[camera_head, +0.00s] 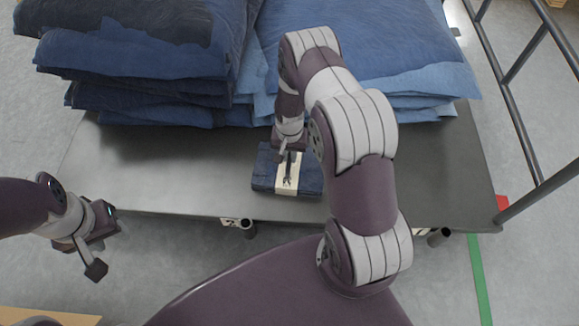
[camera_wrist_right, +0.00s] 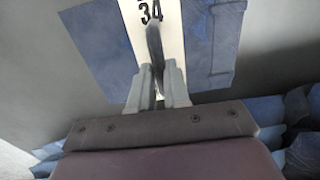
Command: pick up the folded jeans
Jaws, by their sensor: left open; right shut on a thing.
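The folded jeans (camera_head: 264,176) are a small dark blue stack near the front edge of the grey table, with a pale paper band around the middle. They also show in the right wrist view (camera_wrist_right: 104,48), where the white band (camera_wrist_right: 174,45) carries the number 34. My right gripper (camera_head: 287,158) reaches down over the band and is shut on the jeans; its fingertips (camera_wrist_right: 158,95) close together at the band. The jeans appear to rest on the table. My left gripper (camera_head: 100,240) is open and empty, off the table's front left side.
Large stacks of folded jeans stand behind on the grey table (camera_head: 150,175), dark at left (camera_head: 135,50) and lighter at right (camera_head: 365,45). A metal rail (camera_head: 510,105) runs along the right side. The table's left front is clear.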

